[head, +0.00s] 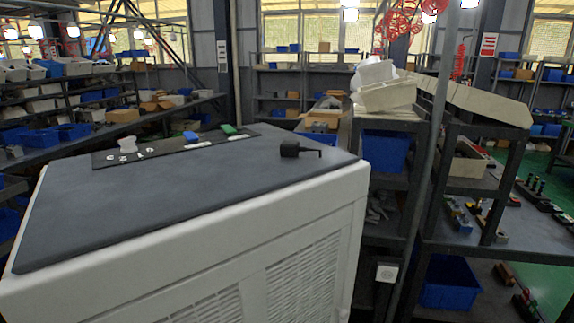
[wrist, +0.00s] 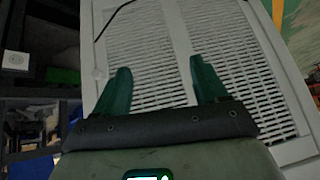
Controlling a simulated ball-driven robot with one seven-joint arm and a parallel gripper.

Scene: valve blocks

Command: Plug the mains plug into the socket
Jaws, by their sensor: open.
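The black mains plug (head: 290,149) lies on the dark grey top of a white cabinet, near its right edge. A short dark piece sticks out from its right side. The white socket (head: 387,272) is low on the right of the cabinet, beside a dark shelf frame; it also shows at the left edge of the wrist view (wrist: 15,60). My gripper (wrist: 160,66) is open and empty, with green fingers apart in front of the cabinet's vented face. My gripper is not in the head view, and the plug is not clearly seen in the wrist view.
The white cabinet (head: 230,239) has vented sides. A dark strip (head: 172,147) with small white, blue and green items lies along its back. Shelves with blue bins (head: 449,283) stand to the right, with a grey post in front. A thin black line crosses the wrist view's top.

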